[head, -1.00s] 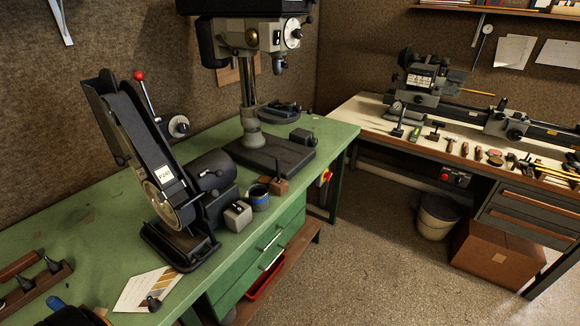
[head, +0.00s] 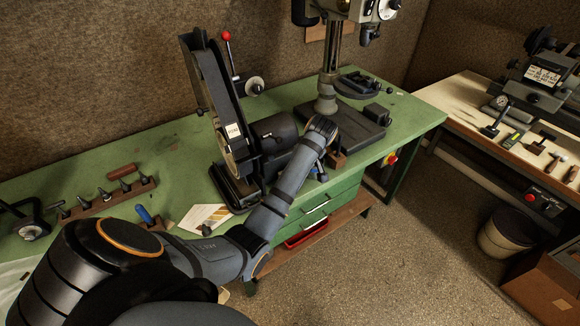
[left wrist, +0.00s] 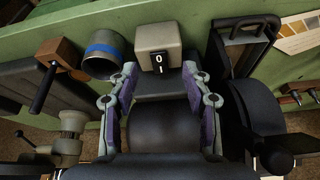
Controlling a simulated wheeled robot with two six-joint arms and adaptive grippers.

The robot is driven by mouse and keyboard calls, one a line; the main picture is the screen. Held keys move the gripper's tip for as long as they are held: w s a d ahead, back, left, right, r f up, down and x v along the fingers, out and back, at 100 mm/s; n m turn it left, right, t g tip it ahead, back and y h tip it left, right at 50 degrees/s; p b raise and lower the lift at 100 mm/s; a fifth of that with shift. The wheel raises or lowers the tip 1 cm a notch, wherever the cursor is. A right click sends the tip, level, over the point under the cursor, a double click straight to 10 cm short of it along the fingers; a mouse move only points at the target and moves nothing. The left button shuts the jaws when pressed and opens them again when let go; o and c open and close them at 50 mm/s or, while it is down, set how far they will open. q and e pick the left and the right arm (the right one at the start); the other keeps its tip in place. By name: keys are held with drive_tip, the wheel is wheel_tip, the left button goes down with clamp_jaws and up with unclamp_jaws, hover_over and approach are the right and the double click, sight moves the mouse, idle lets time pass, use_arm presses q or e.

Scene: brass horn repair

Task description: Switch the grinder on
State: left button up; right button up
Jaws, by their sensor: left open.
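The belt grinder (head: 206,90), black with a tall slanted belt arm, stands on the green bench in the head view. Its dark motor (left wrist: 160,128) fills the middle of the left wrist view. A pale grey switch box (left wrist: 158,38) stands at the bench edge beyond the motor, with a black rocker switch (left wrist: 159,62) marked 0 and 1. My left gripper (left wrist: 159,72) is open, its fingers spread on either side of the rocker with nothing between them. In the head view my left arm hides the switch box and most of the gripper. My right gripper is not in view.
A cup with a blue band (left wrist: 103,52) and a wooden block with a dark rod (left wrist: 58,62) stand left of the switch box in the left wrist view. A drill press (head: 328,75) stands behind on the green bench (head: 400,108).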

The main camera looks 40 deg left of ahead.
use_arm(q)
drive_tip(key=shift+n, duration=0.8)
drive_tip(key=a+f+p, duration=0.1)
drive_tip(key=w+a+f, duration=0.1)
drive_tip(key=f, duration=0.1)
drive_tip(key=w+a+f+p, duration=0.1)
drive_tip(key=a+f, duration=0.1)
drive_tip(key=shift+w+p, duration=0.1)
drive_tip(key=shift+p, duration=0.2)
drive_tip(key=shift+w+a+f, duration=0.1)
drive_tip(key=shift+a+f, duration=0.05)
drive_tip(key=shift+f, duration=0.35)
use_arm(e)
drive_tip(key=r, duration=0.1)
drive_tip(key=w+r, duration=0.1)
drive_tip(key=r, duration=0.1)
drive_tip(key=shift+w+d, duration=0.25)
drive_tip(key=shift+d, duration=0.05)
use_arm(q)
drive_tip(key=shift+c, duration=0.4)
